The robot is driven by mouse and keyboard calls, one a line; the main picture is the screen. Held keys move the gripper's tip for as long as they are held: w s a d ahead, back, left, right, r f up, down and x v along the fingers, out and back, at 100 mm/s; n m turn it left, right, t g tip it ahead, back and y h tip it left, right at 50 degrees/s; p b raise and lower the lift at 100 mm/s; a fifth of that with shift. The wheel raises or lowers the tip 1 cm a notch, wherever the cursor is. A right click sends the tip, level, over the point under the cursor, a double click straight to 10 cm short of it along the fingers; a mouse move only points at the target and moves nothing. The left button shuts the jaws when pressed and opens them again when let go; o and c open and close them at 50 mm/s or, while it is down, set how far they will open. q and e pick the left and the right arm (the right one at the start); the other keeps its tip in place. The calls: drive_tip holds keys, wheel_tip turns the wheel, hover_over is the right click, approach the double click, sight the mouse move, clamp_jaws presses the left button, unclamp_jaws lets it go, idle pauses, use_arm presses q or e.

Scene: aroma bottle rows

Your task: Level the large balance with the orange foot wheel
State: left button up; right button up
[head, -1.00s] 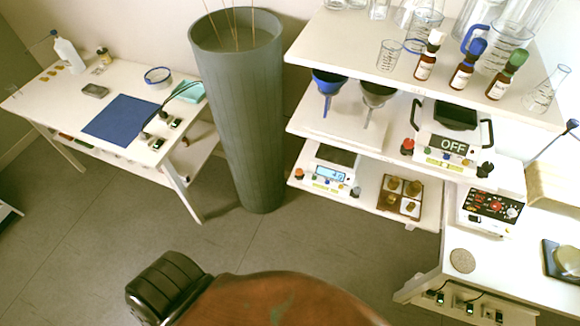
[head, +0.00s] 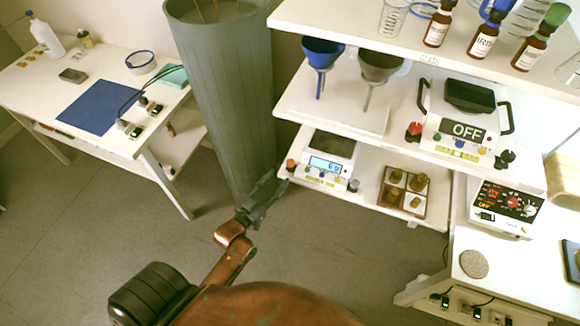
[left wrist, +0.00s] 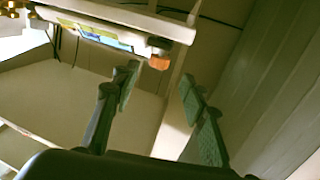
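A white balance (head: 313,173) with a lit blue display stands on the lowest shelf. Its orange foot wheel (head: 291,163) is at its front left corner, and a grey wheel (head: 353,185) is at its right. My left gripper (head: 262,197) is left of and below the lowest shelf's left end, apart from the balance. In the left wrist view its fingers (left wrist: 160,84) are spread and empty, with the orange wheel (left wrist: 159,62) just beyond them. My right gripper is out of view.
A tall grey bin (head: 225,100) stands close behind and left of my left gripper. A wooden tray (head: 402,192) with weights is right of the balance. Bottles and funnels (head: 321,55) are on the shelves above. The floor in front is open.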

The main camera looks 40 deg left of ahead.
sight(288, 166)
use_arm(q)
drive_tip(key=w+b, duration=0.1)
drive_tip(key=w, duration=0.5)
drive_tip(key=shift+r, duration=0.15)
drive_tip(key=shift+w, duration=0.85)
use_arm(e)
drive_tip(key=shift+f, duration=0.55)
use_arm(q)
clamp_jaws()
